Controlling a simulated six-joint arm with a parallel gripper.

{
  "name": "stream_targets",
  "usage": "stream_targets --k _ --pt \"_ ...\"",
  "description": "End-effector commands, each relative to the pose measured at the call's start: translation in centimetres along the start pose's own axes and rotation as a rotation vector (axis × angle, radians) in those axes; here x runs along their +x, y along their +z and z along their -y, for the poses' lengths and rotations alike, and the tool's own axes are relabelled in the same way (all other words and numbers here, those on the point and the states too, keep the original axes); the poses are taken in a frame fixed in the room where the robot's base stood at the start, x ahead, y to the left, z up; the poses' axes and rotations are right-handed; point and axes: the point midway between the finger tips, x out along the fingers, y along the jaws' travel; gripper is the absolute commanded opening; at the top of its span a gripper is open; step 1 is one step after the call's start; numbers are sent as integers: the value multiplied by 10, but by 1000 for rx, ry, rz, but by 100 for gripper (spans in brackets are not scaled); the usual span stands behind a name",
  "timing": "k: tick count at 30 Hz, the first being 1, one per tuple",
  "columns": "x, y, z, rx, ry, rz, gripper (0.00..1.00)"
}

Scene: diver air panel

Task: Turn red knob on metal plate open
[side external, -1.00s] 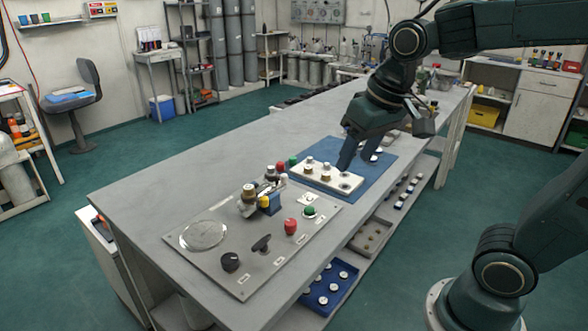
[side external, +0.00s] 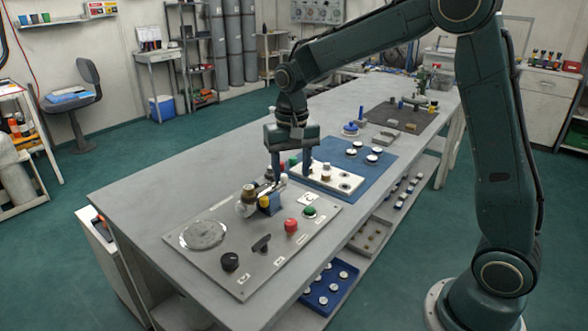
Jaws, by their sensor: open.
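The metal plate (side external: 208,262) lies flat on the near part of the grey bench. Nothing shows held between the fingers. The fingers partly hide small parts behind them. The red knob's turn position is too small to read.
A brass and blue valve assembly (side external: 262,200) rises from the plate's back edge. A round gauge (side external: 203,235) and black knob (side external: 229,262) are at its left. A white block with fittings (side external: 345,181) sits on a blue mat (side external: 378,144). The bench's front left is clear.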

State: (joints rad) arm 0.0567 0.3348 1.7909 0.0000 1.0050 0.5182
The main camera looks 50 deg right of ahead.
Motion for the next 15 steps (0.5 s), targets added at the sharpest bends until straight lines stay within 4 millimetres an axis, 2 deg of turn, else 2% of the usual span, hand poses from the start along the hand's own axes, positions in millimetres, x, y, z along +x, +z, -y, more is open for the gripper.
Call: stream_targets --k 15 --pt "14 -4 2 13 7 11 51"
